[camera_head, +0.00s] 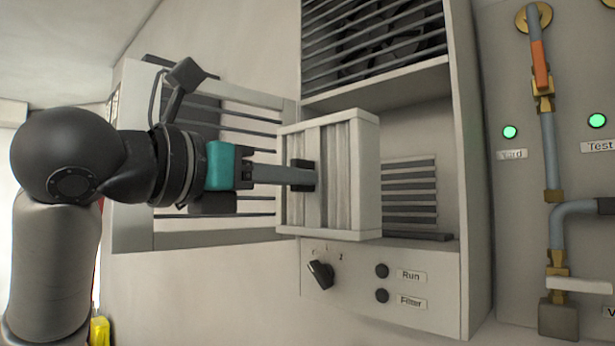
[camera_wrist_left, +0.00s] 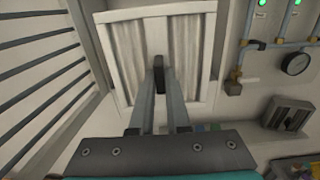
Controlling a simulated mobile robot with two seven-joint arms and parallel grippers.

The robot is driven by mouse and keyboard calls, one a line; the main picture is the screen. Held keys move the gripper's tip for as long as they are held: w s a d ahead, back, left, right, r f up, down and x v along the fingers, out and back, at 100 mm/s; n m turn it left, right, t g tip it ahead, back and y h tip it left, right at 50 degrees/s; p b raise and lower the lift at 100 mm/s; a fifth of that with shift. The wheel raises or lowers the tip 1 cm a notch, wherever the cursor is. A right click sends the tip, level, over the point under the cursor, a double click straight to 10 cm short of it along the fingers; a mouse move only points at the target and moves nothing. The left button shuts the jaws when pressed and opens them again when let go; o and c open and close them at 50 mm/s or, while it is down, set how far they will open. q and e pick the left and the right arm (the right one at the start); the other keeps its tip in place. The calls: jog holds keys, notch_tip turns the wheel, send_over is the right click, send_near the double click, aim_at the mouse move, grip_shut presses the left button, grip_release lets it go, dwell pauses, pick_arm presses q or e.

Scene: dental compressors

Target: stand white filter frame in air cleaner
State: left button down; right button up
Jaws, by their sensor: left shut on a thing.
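The white filter frame (camera_head: 355,180) has a pleated grey face and is upright in front of the open bay of the air cleaner (camera_head: 455,200). I cannot tell whether the frame touches the bay floor. My right gripper is not in view.
The louvred door (camera_head: 135,165) stands open at the left, behind my arm. A control panel with a knob (camera_head: 320,274) and Run and Filter buttons lies below the bay. Pipes (camera_head: 548,120) and green lamps are on the right panel. A grey filter-like block (camera_wrist_left: 287,115) shows in the wrist view.

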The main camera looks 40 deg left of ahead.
aim_at(321, 181)
pick_arm(q)
jog(key=shift+w, duration=0.3)
jog(key=shift+w+d, duration=0.1)
jog(key=shift+w, duration=0.2)
jog(key=w, duration=0.3)
jog(key=shift+d, duration=0.1)
jog(key=shift+w+p, duration=0.3)
jog(key=shift+w, duration=0.4)
jog(key=shift+w+d+f+p, duration=0.15)
jog(key=shift+w+p, duration=0.3)
jog(key=shift+w, duration=1.25)
jog(key=shift+w+d+f+p, duration=0.15)
jog(key=shift+w+p, duration=0.3)
jog(key=shift+w, duration=1.3)
jog(key=shift+w+d+f+p, duration=0.15)
jog(key=shift+w+p, duration=0.3)
jog(key=shift+w, duration=1.25)
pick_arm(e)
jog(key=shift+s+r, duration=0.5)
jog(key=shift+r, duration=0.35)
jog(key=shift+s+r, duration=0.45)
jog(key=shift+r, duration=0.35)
pick_arm(q)
jog(key=shift+f, duration=0.5)
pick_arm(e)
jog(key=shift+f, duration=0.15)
